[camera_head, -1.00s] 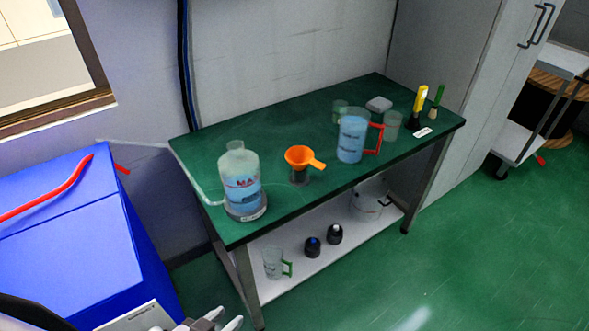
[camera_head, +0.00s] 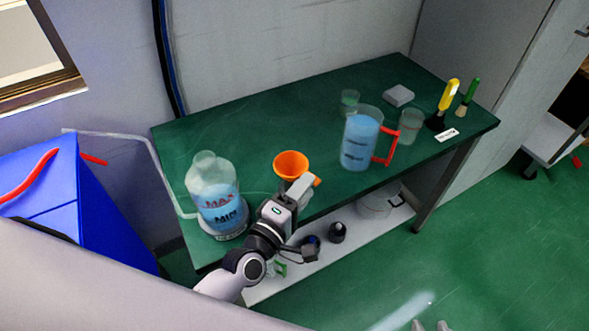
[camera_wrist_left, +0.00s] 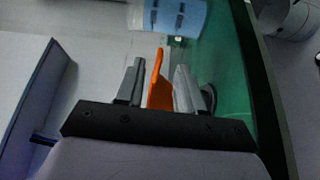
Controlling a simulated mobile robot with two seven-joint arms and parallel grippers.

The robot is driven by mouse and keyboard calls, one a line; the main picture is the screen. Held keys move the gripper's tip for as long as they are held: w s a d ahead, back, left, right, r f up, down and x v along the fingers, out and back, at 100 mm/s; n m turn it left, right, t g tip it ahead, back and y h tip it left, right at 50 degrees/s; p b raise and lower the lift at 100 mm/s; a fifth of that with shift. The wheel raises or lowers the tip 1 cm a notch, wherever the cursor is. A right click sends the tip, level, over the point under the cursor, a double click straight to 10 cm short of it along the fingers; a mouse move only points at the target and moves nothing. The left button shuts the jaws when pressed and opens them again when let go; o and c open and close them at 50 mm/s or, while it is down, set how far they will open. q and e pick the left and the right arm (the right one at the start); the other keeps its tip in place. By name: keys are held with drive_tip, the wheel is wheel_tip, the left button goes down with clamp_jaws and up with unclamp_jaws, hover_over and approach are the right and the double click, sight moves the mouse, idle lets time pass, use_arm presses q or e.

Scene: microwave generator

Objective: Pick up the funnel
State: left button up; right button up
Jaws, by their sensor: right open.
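The orange funnel (camera_head: 291,165) sits near the front of the green table, left of the blue-filled jug, with its handle towards the front right. My left gripper (camera_head: 306,187) is at the handle, which lies between its two fingers in the left wrist view (camera_wrist_left: 159,85). Narrow gaps seem to show beside the handle near the fingertips, but whether the fingers press on it cannot be made out. The funnel's lower part is hidden behind the gripper. My right gripper (camera_head: 432,325) shows only its tips at the bottom edge, open and away from the table.
A clear bottle (camera_head: 214,193) with blue liquid stands left of the funnel. The jug (camera_head: 362,138) with a red handle stands to its right. Small beakers, a grey block (camera_head: 398,95) and yellow and green handled tools are farther right. Dark-capped items sit on the lower shelf.

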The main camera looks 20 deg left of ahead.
use_arm(q)
drive_tip(key=x, duration=0.5)
drive_tip(key=shift+a+r, duration=0.1)
drive_tip(key=shift+r, duration=0.05)
clamp_jaws()
